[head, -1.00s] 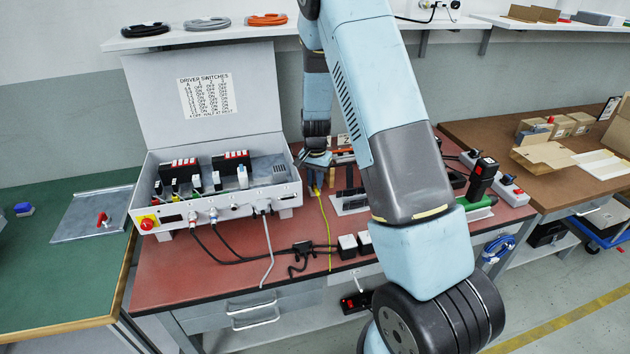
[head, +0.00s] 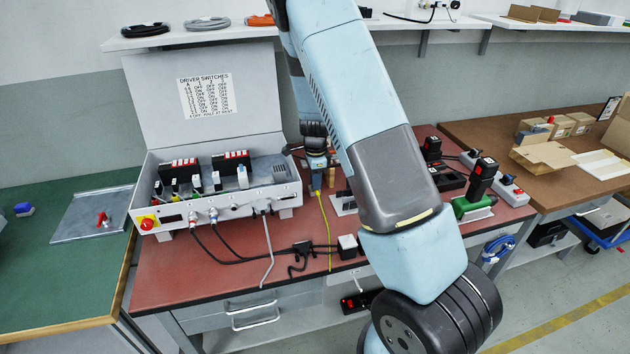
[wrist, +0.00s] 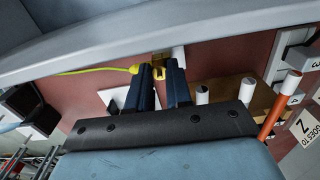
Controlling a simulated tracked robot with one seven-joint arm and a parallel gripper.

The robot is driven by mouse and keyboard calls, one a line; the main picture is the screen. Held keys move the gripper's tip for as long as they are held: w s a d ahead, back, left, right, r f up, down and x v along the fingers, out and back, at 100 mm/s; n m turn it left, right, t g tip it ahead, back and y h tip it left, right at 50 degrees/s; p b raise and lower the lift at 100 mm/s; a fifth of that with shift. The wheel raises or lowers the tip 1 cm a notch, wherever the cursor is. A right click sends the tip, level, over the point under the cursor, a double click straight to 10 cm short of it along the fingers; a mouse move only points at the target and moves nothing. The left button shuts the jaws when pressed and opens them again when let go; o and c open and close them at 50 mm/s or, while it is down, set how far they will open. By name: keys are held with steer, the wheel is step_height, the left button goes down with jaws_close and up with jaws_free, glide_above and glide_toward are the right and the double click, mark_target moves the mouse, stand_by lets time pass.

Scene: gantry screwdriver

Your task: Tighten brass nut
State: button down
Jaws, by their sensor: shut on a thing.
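My gripper (wrist: 160,74) is at the right end of the open grey control box (head: 225,212), low down near the red bench top. Its two dark fingers are shut on a small brass-coloured piece, the brass nut (wrist: 159,71), seen between the fingertips in the wrist view. A yellow cable (wrist: 95,70) comes in from the left and ends beside the nut. In the head view the yellow cable (head: 327,232) runs from my gripper (head: 317,188) down the bench to its front. The nut is too small to make out in the head view, and its thread is hidden.
Cylinders with white ends (wrist: 202,95) and an orange-handled tool (wrist: 280,105) stand close to the right of my fingers. A black adapter (head: 302,247) and cables lie in front. My arm hides part of the bench.

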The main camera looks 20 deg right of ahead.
steer(key=m, duration=0.3)
steer(key=shift+w+r+m, duration=0.1)
steer(key=shift+w+m, duration=0.05)
steer(key=shift+m, duration=1.95)
steer(key=c, duration=1)
jaws_free()
steer(key=shift+c, duration=0.2)
step_height(320, 180, up, 14)
steer(key=shift+f, duration=0.25)
